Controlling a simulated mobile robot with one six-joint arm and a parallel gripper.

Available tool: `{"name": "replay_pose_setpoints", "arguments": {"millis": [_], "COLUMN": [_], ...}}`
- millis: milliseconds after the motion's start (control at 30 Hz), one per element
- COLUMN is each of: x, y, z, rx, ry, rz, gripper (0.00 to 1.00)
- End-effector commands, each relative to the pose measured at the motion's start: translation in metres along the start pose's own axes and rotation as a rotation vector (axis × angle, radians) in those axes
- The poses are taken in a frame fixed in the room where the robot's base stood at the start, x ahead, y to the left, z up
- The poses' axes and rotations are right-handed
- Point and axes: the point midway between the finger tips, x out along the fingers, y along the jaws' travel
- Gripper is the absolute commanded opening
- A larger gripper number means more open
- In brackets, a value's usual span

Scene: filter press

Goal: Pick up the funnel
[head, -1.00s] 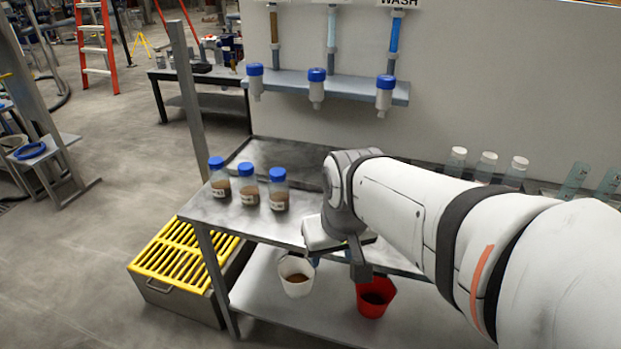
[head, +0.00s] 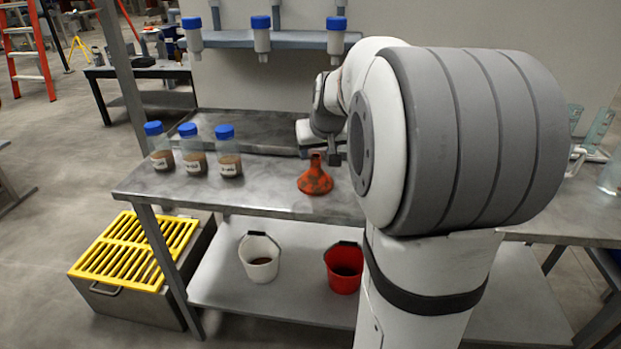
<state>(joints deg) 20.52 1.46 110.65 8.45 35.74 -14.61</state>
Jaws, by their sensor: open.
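An orange-red funnel (head: 314,180) stands on the metal table in the head view, wide end down with its narrow stem up. Dark marks show on its surface. My gripper (head: 322,160) is at the funnel's stem, just above its wide part. The jaws are open. From this view I cannot tell whether the stem is between the fingers or just in front of them. My arm covers the table to the right of the funnel.
Several blue-capped bottles (head: 194,152) stand on the table (head: 262,192) to the left. A white bucket (head: 260,258) and a red bucket (head: 343,268) are on the lower shelf. Blue-capped vessels (head: 262,36) hang from the wall shelf above. A yellow-grated box (head: 135,250) is on the floor.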

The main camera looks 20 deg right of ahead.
Motion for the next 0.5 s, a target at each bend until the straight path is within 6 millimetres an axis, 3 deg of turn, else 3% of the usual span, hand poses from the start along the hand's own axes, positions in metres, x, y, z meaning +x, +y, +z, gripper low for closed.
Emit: {"name": "replay_pose_setpoints", "arguments": {"millis": [300, 500], "x": [0.044, 0.046], "y": [-0.002, -0.001], "z": [0.005, 0.004], "rx": [0.000, 0.001], "ry": [-0.003, -0.001], "rz": [0.000, 0.000], "gripper": [0.48, 0.48]}}
